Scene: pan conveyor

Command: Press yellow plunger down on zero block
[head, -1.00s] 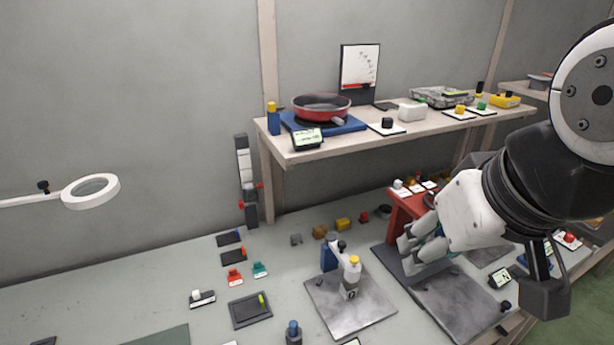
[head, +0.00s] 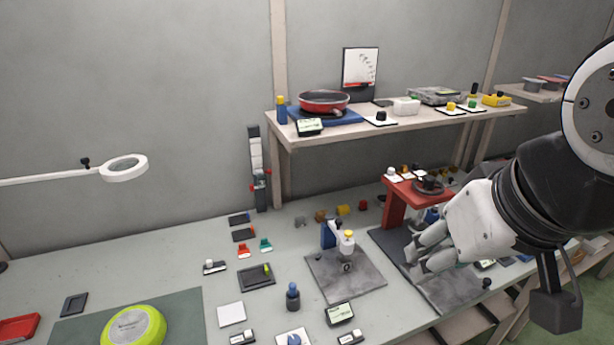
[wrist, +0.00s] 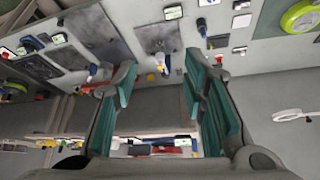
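The zero block (head: 346,251) is a small white block marked with a 0. Its yellow plunger (head: 348,234) is on top. It stands upright beside a dark blue block on a grey metal plate (head: 365,283). My gripper (head: 413,257) appears to the right of the block in the head view, apart from it. In the wrist view my gripper (wrist: 160,72) has its two teal-padded fingers wide apart with nothing held. The plate (wrist: 158,36) also shows beyond the fingers there, with small blurred parts near its lower edge.
A red stand (head: 393,207) is behind my gripper on a dark base. A dark bottle (head: 293,297) and a small display (head: 340,314) are near the plate's front. A raised shelf (head: 400,127) runs behind. A green round device (head: 134,328) is at front left.

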